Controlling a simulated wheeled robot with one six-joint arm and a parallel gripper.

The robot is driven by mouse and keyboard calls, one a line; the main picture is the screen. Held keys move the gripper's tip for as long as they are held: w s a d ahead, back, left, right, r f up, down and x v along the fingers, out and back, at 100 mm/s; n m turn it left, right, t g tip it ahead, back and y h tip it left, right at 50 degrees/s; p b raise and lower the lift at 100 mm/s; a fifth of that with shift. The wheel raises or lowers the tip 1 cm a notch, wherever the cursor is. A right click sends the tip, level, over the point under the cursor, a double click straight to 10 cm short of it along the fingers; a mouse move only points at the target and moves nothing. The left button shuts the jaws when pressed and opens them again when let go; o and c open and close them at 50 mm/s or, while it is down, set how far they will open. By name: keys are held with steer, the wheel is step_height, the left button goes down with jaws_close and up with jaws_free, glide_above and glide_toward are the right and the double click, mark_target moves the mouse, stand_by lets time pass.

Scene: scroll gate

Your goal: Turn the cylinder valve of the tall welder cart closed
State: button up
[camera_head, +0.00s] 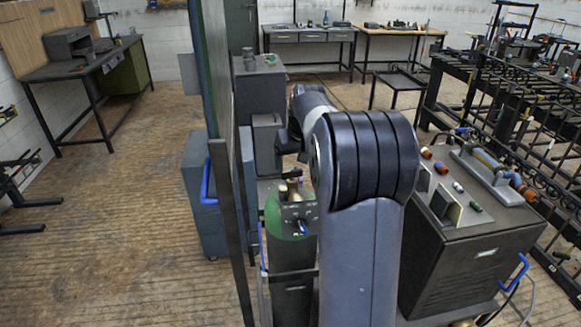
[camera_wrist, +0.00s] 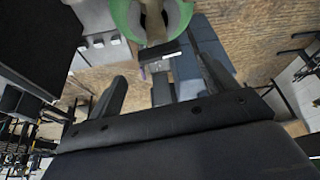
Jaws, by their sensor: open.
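A gas cylinder with a green shoulder (camera_head: 280,219) stands upright left of my arm in the head view, with a brass-coloured valve (camera_head: 292,186) on top. In the wrist view, the green collar (camera_wrist: 125,16) shows at the top edge, with the valve (camera_wrist: 152,14) inside it, partly cut off. My gripper (camera_wrist: 156,57) is open and empty, its two dark fingers apart, with the valve beyond the fingertips. In the head view my arm hides most of the gripper. I cannot tell the valve's turn position.
A tall dark panel (camera_head: 232,190) stands close to the cylinder's left. A dark welder box (camera_head: 470,245) with tools and small orange parts on top is right of my arm. A black metal rack (camera_head: 505,120) stands farther right. The wooden floor (camera_head: 110,215) at left is mostly open.

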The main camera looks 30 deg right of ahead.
mark_target(292, 171)
steer(key=shift+x, duration=2.6)
steer(key=c, duration=1)
steer(key=shift+a+m+h+p, duration=0.1)
steer(key=shift+m+h+p, duration=0.2)
steer(key=shift+m, duration=0.7)
steer(key=o, duration=1)
steer(key=shift+r, duration=0.1)
